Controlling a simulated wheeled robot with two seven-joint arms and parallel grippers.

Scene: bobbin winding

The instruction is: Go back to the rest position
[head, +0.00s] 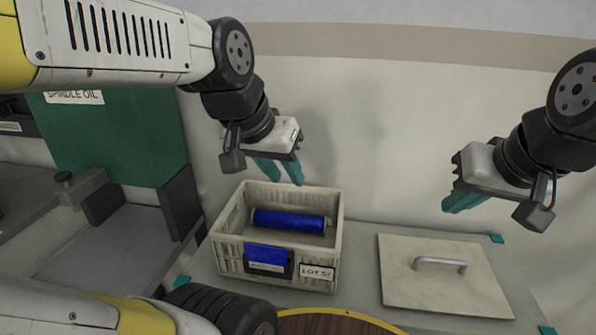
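My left gripper (280,171) hangs above the back of the cream crate (229,263), with its two teal fingers apart and nothing seen between them. My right gripper (463,201) is in the air at the right, above the back of the board with the handle. Its teal fingers overlap in this view, so the gap between them cannot be told. A blue cylinder (288,221) lies on its side inside the crate, below and apart from my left gripper.
The crate has a blue patch and a "LOT 57" label on its front. A flat cream board (398,275) with a metal handle (440,265) lies to its right. A green "SPINDLE OIL" container (115,140) stands at the left. A round brown surface (330,325) shows at the bottom.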

